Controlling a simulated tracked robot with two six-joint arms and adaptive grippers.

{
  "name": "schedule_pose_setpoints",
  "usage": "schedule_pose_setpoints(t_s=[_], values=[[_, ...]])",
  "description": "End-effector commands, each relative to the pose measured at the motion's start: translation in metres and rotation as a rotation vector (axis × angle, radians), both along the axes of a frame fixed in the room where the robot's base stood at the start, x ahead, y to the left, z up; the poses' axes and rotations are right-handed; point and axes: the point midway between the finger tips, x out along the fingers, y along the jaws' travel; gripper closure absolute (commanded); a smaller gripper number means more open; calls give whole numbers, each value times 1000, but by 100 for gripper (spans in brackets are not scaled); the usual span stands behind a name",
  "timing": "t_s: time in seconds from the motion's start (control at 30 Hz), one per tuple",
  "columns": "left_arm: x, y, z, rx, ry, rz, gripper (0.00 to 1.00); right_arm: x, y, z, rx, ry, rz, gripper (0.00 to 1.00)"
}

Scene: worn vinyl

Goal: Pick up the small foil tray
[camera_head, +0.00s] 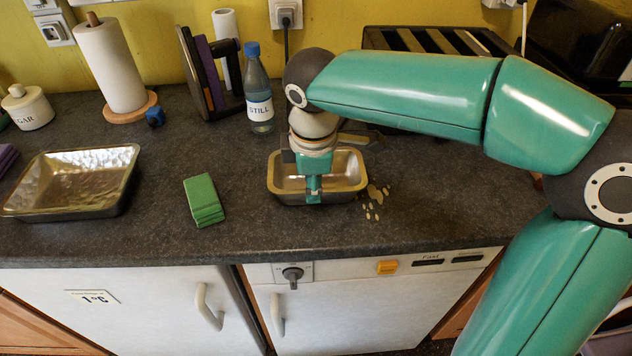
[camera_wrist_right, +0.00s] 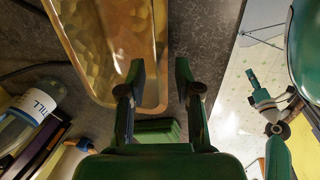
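The small foil tray (camera_head: 342,190) stands on the dark counter in the middle of the head view. It is shiny and rectangular, with a rim, and looks empty. My right gripper (camera_head: 313,194) points down over its front wall and hides part of it. In the right wrist view the tray (camera_wrist_right: 112,40) fills the upper left. The right gripper (camera_wrist_right: 160,78) is open there, one finger over the inside of the tray and the other outside its front rim. A clear gap shows between the fingers.
A larger foil tray (camera_head: 75,182) and green folded cloths (camera_head: 204,200) lie to the left. A water bottle (camera_head: 259,92) stands behind, near a rack of boards (camera_head: 205,75). Pale crumbs (camera_head: 375,195) lie right of the tray. The counter's front edge is close.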

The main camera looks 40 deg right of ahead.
Motion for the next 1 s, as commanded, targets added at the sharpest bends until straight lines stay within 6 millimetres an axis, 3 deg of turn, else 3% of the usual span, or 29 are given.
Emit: schedule_pose_setpoints(t_s=[0.3, 0.57, 0.6, 0.8, 1.0], values=[[0, 0, -2, 0, 0, 0, 65, 9, -4, -41, -1, 3, 1, 67], [0, 0, -2, 0, 0, 0, 65, 10, -4, -44, 0, 1, 2, 67], [0, 0, -2, 0, 0, 0, 65, 10, -4, -44, 0, 1, 2, 68], [0, 0, -2, 0, 0, 0, 65, 10, -4, -44, 0, 1, 2, 100], [0, 0, -2, 0, 0, 0, 65, 10, -4, -44, 0, 1, 2, 100]])
